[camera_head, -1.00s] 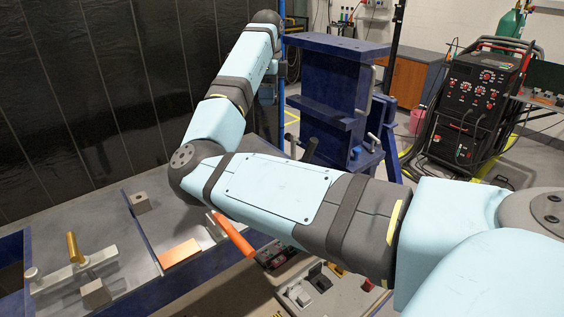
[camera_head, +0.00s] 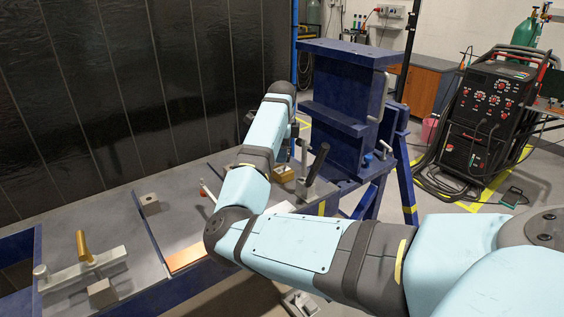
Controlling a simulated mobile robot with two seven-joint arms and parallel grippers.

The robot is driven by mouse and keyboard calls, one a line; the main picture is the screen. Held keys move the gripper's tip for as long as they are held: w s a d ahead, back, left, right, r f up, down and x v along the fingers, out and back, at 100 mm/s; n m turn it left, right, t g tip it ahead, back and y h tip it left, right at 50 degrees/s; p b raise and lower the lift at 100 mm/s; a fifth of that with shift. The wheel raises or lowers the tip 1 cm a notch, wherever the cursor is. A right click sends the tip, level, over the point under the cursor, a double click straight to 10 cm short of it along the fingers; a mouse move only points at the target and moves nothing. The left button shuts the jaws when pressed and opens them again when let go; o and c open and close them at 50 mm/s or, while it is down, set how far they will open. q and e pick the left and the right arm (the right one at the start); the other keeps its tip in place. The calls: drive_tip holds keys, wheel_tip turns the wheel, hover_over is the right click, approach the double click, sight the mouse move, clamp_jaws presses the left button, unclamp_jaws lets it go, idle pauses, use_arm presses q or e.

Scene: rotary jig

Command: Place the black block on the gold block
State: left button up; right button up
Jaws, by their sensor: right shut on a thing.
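The gold block (camera_head: 285,174) sits on the far right part of the grey table, beside a toggle clamp with a black handle. My right arm reaches across the middle and bends at the elbow. Its gripper (camera_head: 297,134) is at the far end, above and a little beyond the gold block, mostly hidden behind my own wrist. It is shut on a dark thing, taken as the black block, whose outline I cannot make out. The two blocks look apart. My left gripper is not in view.
The grey table (camera_head: 95,218) carries a clamp with an orange handle (camera_head: 83,246), small grey blocks (camera_head: 149,204) and a copper-coloured plate (camera_head: 186,256). A blue jig frame (camera_head: 345,95) stands behind on the right. A dark curtain closes the left side.

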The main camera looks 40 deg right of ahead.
sight(282, 169)
wheel_tip(282, 169, down, 4)
drive_tip(key=shift+f, duration=0.1)
idle(0.4)
drive_tip(key=o, duration=1.2)
wheel_tip(282, 169, up, 12)
drive_tip(key=shift+r, duration=0.1)
